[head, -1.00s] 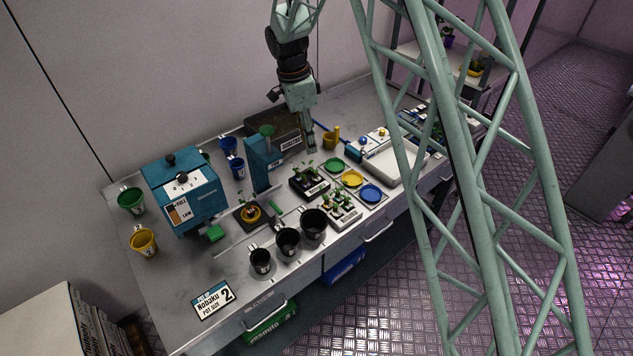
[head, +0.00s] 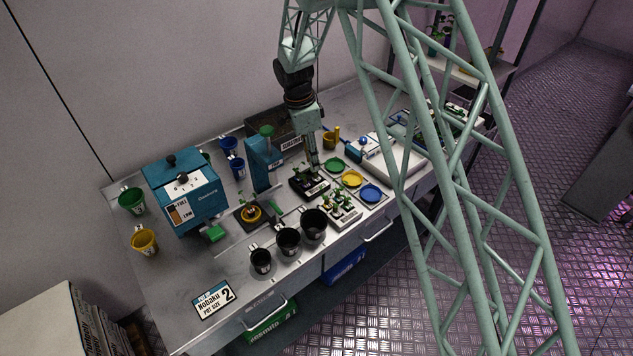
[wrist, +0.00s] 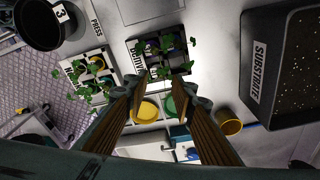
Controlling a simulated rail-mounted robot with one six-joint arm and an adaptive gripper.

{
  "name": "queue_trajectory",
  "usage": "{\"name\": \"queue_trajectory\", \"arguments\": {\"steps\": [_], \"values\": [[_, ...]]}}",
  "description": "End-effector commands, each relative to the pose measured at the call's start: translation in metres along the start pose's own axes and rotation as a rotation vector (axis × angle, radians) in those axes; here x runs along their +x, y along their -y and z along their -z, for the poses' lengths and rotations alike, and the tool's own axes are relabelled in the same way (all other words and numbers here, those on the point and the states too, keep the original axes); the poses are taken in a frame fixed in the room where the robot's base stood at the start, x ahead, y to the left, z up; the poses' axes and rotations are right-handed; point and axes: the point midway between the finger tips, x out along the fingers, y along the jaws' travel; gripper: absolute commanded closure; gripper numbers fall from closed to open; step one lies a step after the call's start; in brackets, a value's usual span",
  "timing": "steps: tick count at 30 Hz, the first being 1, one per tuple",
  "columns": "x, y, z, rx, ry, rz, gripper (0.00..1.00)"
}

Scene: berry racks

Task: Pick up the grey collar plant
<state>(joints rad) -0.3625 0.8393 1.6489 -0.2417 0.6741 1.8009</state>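My gripper (wrist: 158,88) is open and empty in the wrist view, its two fingers apart and pointing at the near side of a black plant tray (wrist: 133,62). Several small green seedlings (wrist: 165,43) stand in that tray; their collars are small and partly covered by leaves, so I cannot tell which is grey. A white plant tray (wrist: 76,70) beside it holds more seedlings (wrist: 97,66). In the head view my gripper (head: 314,168) is low over the back of the black tray (head: 312,193), with the white tray (head: 347,217) in front of it.
Green, yellow and blue discs (head: 353,179) lie right of the trays. A substrate bin (wrist: 257,70) and a yellow cup (wrist: 229,122) are close to the gripper.

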Motion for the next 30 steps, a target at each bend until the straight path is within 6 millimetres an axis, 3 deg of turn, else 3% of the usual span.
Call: {"name": "queue_trajectory", "arguments": {"steps": [11, 30], "values": [[0.006, 0.000, 0.001, 0.000, 0.000, -0.001, 0.76], [0.052, 0.001, 0.002, 0.000, 0.001, 0.000, 0.76]]}}
